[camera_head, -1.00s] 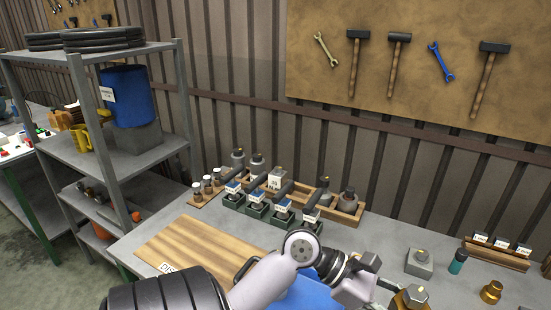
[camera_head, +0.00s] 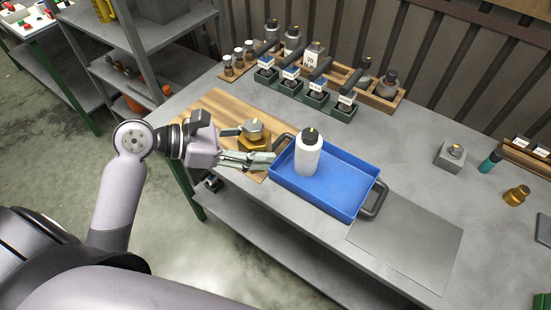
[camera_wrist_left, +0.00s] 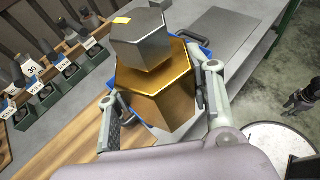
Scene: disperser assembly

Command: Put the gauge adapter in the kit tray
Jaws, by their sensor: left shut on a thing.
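My left gripper (camera_head: 254,150) is shut on a brass hexagonal piece with a grey hexagonal top, which I take to be the gauge adapter (camera_head: 253,131). In the left wrist view the adapter (camera_wrist_left: 160,88) sits upright between the two fingers. In the head view it is above or at the wooden board, just left of the blue kit tray (camera_head: 352,205). Its underside is hidden, so I cannot tell whether it touches anything. A white bottle with a black cap (camera_head: 307,158) stands in the tray's left part. A dark gripper, likely my right one (camera_wrist_left: 300,101), shows small at the left wrist view's right edge.
The tray's right part is clear. A thin grey plate (camera_head: 406,244) lies right of it. Green holders (camera_head: 315,100) and a wooden rack with bottles (camera_head: 385,94) stand behind. A grey block (camera_head: 450,155) and small brass fitting (camera_head: 516,195) stand at right.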

